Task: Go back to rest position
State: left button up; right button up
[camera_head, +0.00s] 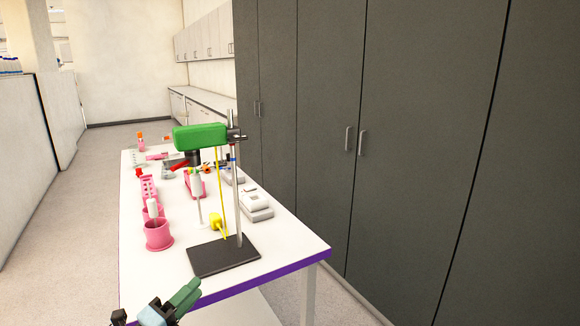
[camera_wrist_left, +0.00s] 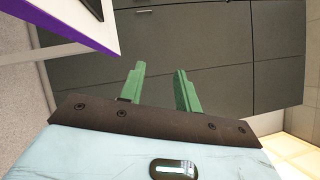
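My left gripper (camera_head: 184,297) shows at the bottom of the head view, low and beside the near end of the white table. In the left wrist view its two green fingers (camera_wrist_left: 160,88) stand apart with nothing between them. They point towards the dark grey cabinet (camera_wrist_left: 200,45), and the table corner (camera_wrist_left: 80,30) shows at the upper left. My right gripper is not in view.
The white table (camera_head: 290,248) with a purple edge holds a stand with a black base (camera_head: 224,256) and green head (camera_head: 200,136), pink cups (camera_head: 158,236) and small devices (camera_head: 256,201). Tall grey cabinets (camera_head: 420,140) line the right. Floor (camera_head: 70,240) is clear at left.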

pick_arm(q)
jog(key=s+a+f+n+g+y, duration=0.25)
jog(key=s+f+n+y, duration=0.55)
jog(key=s+f+n, duration=1.25)
jog(key=s+d+f+n+g, duration=0.1)
jog(key=s+f+n+g, duration=0.1)
jog(key=s+f, duration=0.3)
jog(key=s+d+f+n+g, duration=0.2)
jog(key=s+f, duration=0.4)
jog(key=s, duration=0.5)
jog(key=shift+n+g, duration=0.55)
jog(key=shift+g, duration=0.3)
jog(key=shift+w, duration=0.1)
